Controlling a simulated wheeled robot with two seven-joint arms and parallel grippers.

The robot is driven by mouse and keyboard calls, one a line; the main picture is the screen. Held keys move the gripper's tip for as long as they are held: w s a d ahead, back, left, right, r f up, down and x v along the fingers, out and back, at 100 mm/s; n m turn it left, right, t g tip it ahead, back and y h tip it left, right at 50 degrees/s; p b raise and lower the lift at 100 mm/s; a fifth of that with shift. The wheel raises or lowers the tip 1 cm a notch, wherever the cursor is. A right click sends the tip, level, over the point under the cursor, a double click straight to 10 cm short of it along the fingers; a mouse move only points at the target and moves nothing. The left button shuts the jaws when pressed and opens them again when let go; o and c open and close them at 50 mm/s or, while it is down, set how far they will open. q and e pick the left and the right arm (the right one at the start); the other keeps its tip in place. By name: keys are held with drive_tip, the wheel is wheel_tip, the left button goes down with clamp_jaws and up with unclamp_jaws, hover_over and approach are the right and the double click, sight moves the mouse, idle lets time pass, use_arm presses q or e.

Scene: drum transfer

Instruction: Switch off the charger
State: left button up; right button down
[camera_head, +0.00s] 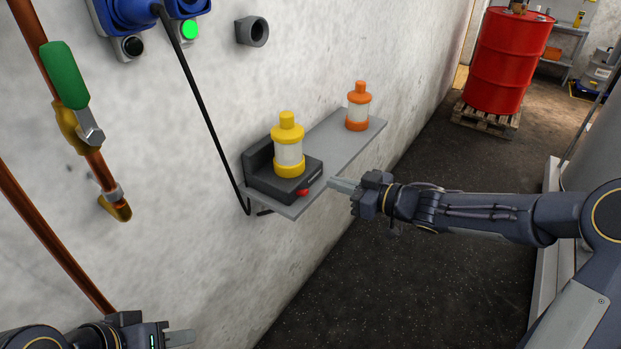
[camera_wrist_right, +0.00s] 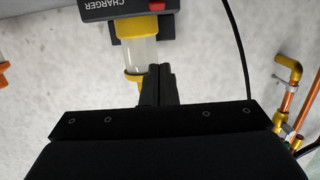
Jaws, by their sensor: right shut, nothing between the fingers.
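The charger (camera_head: 262,186) is a dark block on a grey wall shelf, with a red switch (camera_head: 302,192) on its front right side. A yellow-capped lamp (camera_head: 288,150) stands upright in it. My right gripper (camera_head: 334,184) is shut and empty, just right of the red switch and apart from it in the head view. In the right wrist view the charger (camera_wrist_right: 97,9) is at the top, upside down, with the red switch (camera_wrist_right: 157,5) above the shut fingers (camera_wrist_right: 160,72). My left gripper (camera_head: 182,338) is at the bottom left edge, partly cut off; its opening is unclear.
An orange-capped lamp (camera_head: 358,108) stands on the far part of the shelf (camera_head: 328,140). A black cable (camera_head: 205,110) hangs along the wall to the charger. Copper pipes with a green-handled valve (camera_head: 64,75) are at left. A red drum (camera_head: 506,62) stands on a pallet behind.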

drive_tip(key=shift+s, duration=0.1)
hover_over(303, 191)
drive_tip(key=shift+f+p, duration=0.3)
drive_tip(key=shift+f, duration=0.4)
drive_tip(key=shift+s+d+f, duration=0.15)
drive_tip(key=shift+d+f, duration=0.15)
drive_tip(key=shift+f, duration=0.3)
drive_tip(key=shift+s+d+f, duration=0.2)
drive_tip(key=shift+d+f, duration=0.05)
drive_tip(key=shift+f, duration=0.35)
drive_tip(key=shift+s+d+f, duration=0.15)
drive_tip(key=shift+d+f, duration=0.15)
drive_tip(key=shift+f, duration=0.3)
